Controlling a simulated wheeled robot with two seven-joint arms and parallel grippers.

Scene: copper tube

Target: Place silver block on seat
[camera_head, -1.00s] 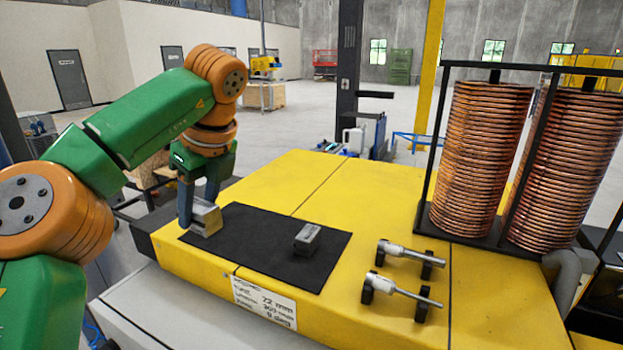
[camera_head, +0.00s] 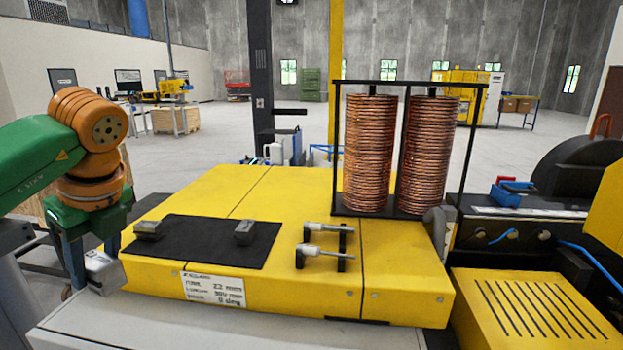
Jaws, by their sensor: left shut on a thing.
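My left gripper (camera_head: 88,268) is at the far left, beside the yellow bench's left end. It is shut on a silver block (camera_head: 104,270), which hangs off the bench, lower than the top and clear of the mat. The gripper's fingers partly hide the block. Two small grey metal blocks rest on the black mat (camera_head: 200,248): one grey block (camera_head: 148,230) near its left edge and another grey block (camera_head: 243,232) near its right edge. Which part is the seat I cannot tell. My right gripper is not in view.
Two silver-handled tools (camera_head: 328,240) lie on dark rests right of the mat. Copper coils (camera_head: 368,155) stand in a black frame behind them. A label (camera_head: 214,289) is on the front of the yellow bench (camera_head: 200,190). The mat between the blocks is clear.

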